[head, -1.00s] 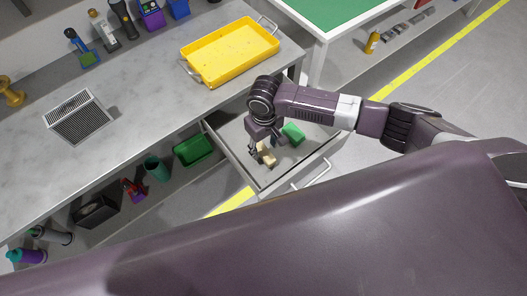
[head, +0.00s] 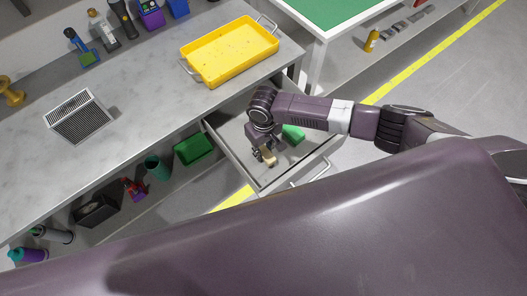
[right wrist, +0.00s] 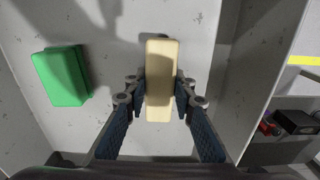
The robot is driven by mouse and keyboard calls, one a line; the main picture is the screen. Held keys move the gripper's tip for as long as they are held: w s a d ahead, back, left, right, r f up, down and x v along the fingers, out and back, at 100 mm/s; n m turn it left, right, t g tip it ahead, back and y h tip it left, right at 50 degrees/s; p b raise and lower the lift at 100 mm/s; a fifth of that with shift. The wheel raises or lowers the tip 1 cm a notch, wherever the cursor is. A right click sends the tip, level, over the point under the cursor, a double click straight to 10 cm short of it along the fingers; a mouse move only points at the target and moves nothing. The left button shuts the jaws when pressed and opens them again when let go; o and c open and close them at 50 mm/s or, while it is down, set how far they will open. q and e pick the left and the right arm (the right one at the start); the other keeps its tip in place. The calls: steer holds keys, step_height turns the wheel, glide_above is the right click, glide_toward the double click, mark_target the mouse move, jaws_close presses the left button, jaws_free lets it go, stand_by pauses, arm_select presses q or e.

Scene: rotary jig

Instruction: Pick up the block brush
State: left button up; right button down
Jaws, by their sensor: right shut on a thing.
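The block brush is a pale beige block (head: 269,158) in the open drawer below the workbench. In the right wrist view the block brush (right wrist: 161,80) stands lengthwise between my fingers, its top face towards the camera. My right gripper (head: 263,154) reaches down into the drawer and is shut on the block brush, with a finger pressed on each long side (right wrist: 160,90). The brush's underside is hidden, so I cannot tell whether it touches the drawer floor. My left gripper is not in view.
A green block (head: 294,132) lies in the drawer (head: 235,157), left of the brush in the wrist view (right wrist: 62,76). The drawer walls are close around my gripper. A yellow tray (head: 230,52) and a grey vented box (head: 79,117) stand on the bench above.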

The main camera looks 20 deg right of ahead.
mark_target(264, 150)
steer(key=shift+r, duration=0.1)
steer(key=shift+r, duration=0.55)
step_height(264, 150, up, 19)
steer(key=b, duration=0.1)
steer(key=shift+b, duration=0.35)
steer(key=shift+f, duration=0.1)
